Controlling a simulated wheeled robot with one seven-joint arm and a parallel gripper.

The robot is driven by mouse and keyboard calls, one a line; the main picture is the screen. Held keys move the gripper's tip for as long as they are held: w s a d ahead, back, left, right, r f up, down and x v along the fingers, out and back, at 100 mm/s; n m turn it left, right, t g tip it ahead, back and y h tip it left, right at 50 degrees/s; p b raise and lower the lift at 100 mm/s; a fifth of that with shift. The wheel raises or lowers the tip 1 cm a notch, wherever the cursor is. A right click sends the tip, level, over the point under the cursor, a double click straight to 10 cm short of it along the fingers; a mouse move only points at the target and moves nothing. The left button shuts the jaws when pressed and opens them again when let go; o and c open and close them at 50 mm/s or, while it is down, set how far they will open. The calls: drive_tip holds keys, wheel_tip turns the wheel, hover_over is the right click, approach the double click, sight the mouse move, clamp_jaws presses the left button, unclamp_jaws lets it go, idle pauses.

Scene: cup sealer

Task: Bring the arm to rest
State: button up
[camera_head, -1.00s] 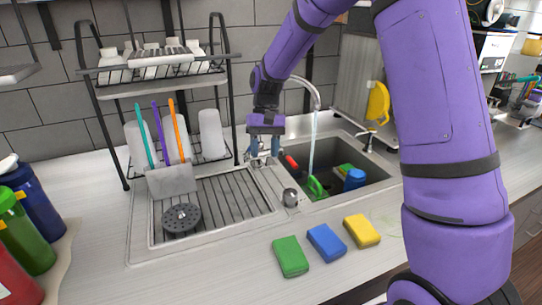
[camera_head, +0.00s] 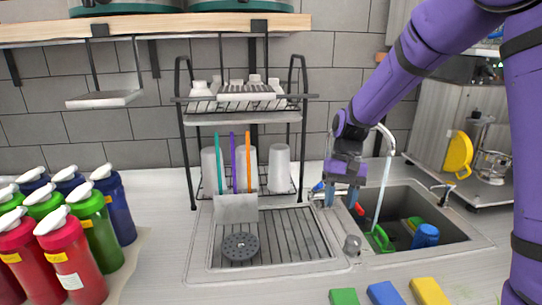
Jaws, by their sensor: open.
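My gripper (camera_head: 341,196) is at the end of my purple arm, over the left edge of the sink (camera_head: 465,242), beside the running tap (camera_head: 384,150). Its fingers point down and are apart, with nothing seen held between them. Small red and blue parts show close to the fingertips; I cannot tell whether the fingers touch them. The arm reaches in from the upper right and is bent.
A dish rack (camera_head: 245,100) stands left of my gripper, behind a ridged drainboard (camera_head: 290,235). Coloured pump bottles (camera_head: 75,255) crowd the left. Green, blue and yellow sponges (camera_head: 385,293) lie at the front edge. Green and blue items (camera_head: 425,235) sit in the sink.

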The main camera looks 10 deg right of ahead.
drive_tip(key=s+d+r+t+h, duration=0.1)
drive_tip(key=s+d+r+t, duration=0.3)
drive_tip(key=s+r, duration=0.8)
drive_tip(key=s+d+r+t, duration=0.1)
drive_tip(key=s+r+t, duration=0.1)
drive_tip(key=s, duration=0.4)
drive_tip(key=s+d+r+n+t+h, duration=0.1)
drive_tip(key=s+r+t, duration=0.2)
drive_tip(key=s, duration=0.3)
drive_tip(key=shift+d, duration=0.3)
